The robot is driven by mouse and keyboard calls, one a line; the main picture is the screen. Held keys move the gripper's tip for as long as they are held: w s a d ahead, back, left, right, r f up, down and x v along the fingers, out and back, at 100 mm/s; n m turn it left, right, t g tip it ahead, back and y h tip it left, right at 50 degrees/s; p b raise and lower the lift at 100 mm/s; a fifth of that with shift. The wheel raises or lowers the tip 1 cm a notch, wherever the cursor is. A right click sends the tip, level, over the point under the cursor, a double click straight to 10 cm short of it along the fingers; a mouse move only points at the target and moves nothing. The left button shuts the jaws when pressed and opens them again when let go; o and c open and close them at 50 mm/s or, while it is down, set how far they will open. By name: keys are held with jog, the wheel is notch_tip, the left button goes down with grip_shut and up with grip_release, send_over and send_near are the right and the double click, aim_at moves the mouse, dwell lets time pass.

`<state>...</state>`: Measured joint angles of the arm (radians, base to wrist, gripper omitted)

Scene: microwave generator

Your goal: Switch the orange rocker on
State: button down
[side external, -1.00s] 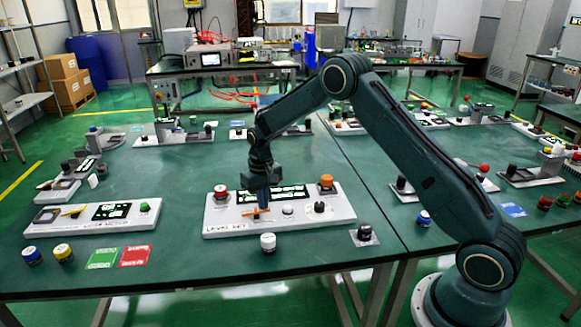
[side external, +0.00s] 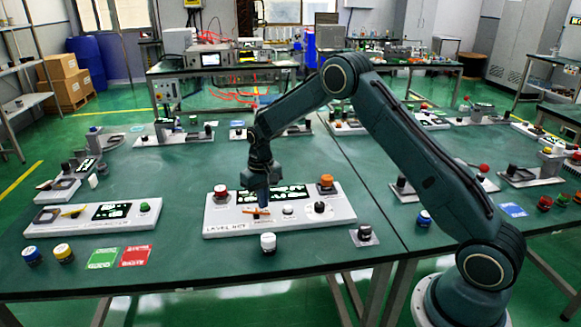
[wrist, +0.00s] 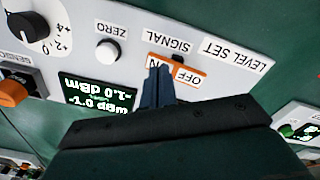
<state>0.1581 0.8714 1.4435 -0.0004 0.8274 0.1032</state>
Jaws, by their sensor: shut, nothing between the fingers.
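The orange rocker (wrist: 196,68) sits on the white LEVEL SET panel, beside the SIGNAL label. Its OFF lettering shows, and part of its ON lettering is covered by my fingers. In the side view it is a small orange strip (side external: 251,212) at the panel's front left. My gripper (wrist: 159,72) is shut and empty, with its fingertips over the ON end of the rocker. It points down at the rocker in the side view (side external: 262,207). I cannot tell whether the tips touch it or which way the rocker is tilted.
The white panel (side external: 225,228) also bears a red knob (side external: 221,191), a display (wrist: 99,96), a white ZERO button (wrist: 107,52), a black dial (wrist: 27,25) and an orange knob (side external: 326,182). A white-topped knob (side external: 268,242) stands in front.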

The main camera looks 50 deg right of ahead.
jog(key=shift+r, duration=3.05)
notch_tip(320, 180, up, 11)
jog(key=t, duration=0.1)
send_over(264, 211)
jog(key=s+a, duration=0.3)
jog(key=s, duration=0.3)
jog(key=s+a+r+n+t, duration=0.1)
jog(key=s+a+r+t, duration=0.1)
jog(key=s+r, duration=0.7)
jog(key=s+a+n+t, duration=0.1)
jog(key=s, duration=0.9)
jog(key=s+a+n+t, duration=0.1)
jog(key=s+a, duration=0.1)
jog(key=s, duration=0.9)
jog(key=shift+a+t, duration=0.25)
jog(key=shift+t, duration=0.05)
